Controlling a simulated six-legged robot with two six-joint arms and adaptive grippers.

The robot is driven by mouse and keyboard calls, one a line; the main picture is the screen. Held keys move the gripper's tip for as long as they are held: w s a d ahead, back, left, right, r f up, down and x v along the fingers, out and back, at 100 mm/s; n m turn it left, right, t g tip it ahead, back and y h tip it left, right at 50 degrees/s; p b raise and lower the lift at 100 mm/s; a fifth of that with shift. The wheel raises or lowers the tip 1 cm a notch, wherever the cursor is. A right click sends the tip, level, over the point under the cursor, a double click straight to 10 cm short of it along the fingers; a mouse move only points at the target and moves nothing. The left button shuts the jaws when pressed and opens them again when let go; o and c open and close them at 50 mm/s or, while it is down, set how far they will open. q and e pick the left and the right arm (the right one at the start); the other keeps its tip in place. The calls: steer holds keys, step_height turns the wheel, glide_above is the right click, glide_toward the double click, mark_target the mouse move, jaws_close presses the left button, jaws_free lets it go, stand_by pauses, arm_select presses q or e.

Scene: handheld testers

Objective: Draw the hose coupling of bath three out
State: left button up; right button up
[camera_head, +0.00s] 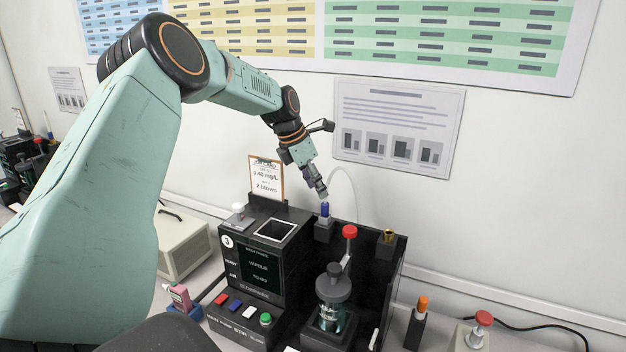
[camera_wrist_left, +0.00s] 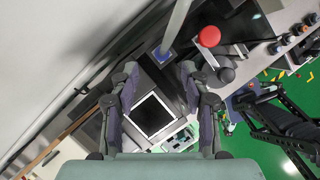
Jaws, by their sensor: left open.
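The hose coupling (camera_head: 325,209) is a blue piece upright in a black socket block at the back of bath three (camera_head: 284,286), the black unit with a round "3" label. A pale hose (camera_head: 352,190) arches beside it. In the left wrist view the blue coupling (camera_wrist_left: 166,54) shows just beyond the fingertips, with the hose (camera_wrist_left: 178,25) running up from it. My left gripper (camera_head: 321,192) is just above the coupling, tilted down; its two fingers (camera_wrist_left: 158,70) are spread and nothing is between them. Whether a finger touches the coupling I cannot tell. My right gripper is not in view.
A red knob (camera_head: 349,231) and a brass fitting (camera_head: 388,237) stand right of the coupling. A framed card (camera_head: 266,178) rises behind the unit. The wall is close behind.

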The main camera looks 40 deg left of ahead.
mark_target(325, 203)
arm_select(q)
steer(key=x, duration=0.6)
steer(key=shift+d+f, duration=0.15)
steer(key=shift+d, duration=0.05)
steer(key=shift+w+f, duration=0.15)
steer(key=shift+f, duration=0.25)
steer(key=shift+d, duration=0.1)
steer(key=shift+w, duration=0.1)
steer(key=shift+c, duration=0.4)
steer(key=c, duration=0.3)
jaws_close()
